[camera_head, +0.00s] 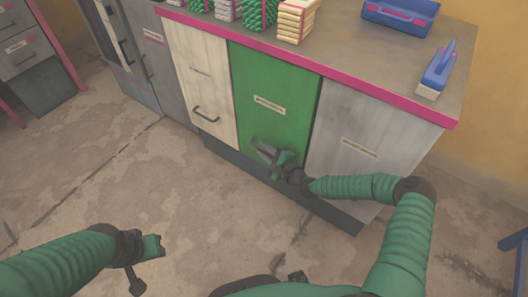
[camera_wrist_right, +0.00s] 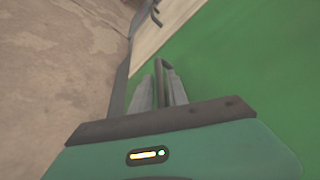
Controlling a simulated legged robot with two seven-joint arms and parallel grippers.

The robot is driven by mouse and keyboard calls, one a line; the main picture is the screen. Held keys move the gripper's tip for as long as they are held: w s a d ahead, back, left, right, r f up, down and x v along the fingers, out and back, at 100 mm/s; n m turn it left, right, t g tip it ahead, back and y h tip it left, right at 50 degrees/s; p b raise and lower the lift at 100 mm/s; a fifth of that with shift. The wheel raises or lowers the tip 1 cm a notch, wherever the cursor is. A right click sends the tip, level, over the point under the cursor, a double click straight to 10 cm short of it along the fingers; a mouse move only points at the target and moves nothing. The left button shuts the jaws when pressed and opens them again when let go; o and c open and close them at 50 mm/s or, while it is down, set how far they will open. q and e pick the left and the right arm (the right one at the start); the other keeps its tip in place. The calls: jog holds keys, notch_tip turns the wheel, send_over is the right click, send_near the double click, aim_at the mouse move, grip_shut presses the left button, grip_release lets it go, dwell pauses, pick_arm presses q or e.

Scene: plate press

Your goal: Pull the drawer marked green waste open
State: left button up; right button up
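The green waste drawer (camera_head: 272,85) is the green front in the middle of the counter unit, with a small label (camera_head: 269,104). Its front looks flush with its neighbours, so it appears closed. My right gripper (camera_head: 266,150) is at the lower part of this front. In the right wrist view, the dark drawer handle (camera_wrist_right: 160,75) stands between my two grey fingers (camera_wrist_right: 160,95), which sit close on both sides of it and appear shut on it. My left gripper (camera_head: 147,262) is at lower left above the floor, fingers apart and empty, far from the drawer.
A cream drawer (camera_head: 197,75) with a dark handle is left of the green one, a grey drawer (camera_head: 365,145) right. The pink-edged counter top (camera_head: 345,50) holds bundles, a blue box (camera_head: 400,15) and a blue tool (camera_head: 438,70). The floor (camera_head: 120,180) in front is clear.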

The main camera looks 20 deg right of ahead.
grip_shut()
jog(key=shift+s+f, duration=0.1)
dwell(1.2)
